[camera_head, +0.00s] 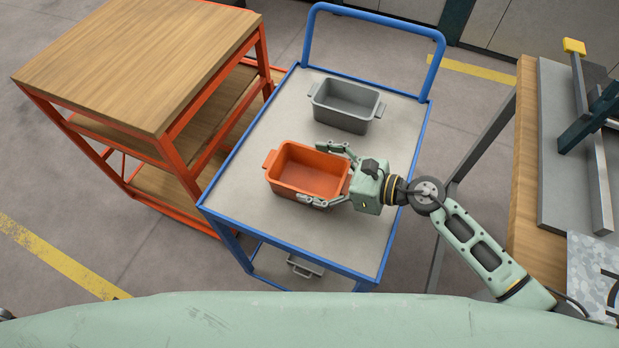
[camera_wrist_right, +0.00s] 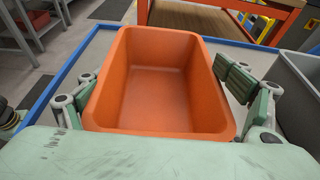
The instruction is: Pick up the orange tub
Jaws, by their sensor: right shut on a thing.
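The orange tub (camera_head: 308,172) is an empty, open-topped box with small end handles, on the blue-framed cart (camera_head: 246,200). My right gripper (camera_head: 326,173) reaches it from the right, with one finger along the far side and one along the near side. It is shut on the tub. In the right wrist view the tub (camera_wrist_right: 165,85) fills the middle, between the fingers of my right gripper (camera_wrist_right: 163,88). I cannot tell whether its base touches the cart top. My left gripper is not in view.
A grey tub (camera_head: 345,104) stands behind the orange one on the cart. A wood-topped orange rack (camera_head: 140,60) is at the left. A wooden workbench (camera_head: 525,160) stands at the right. Another grey tub (camera_head: 305,266) is on the cart's lower shelf. The cart's front top is clear.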

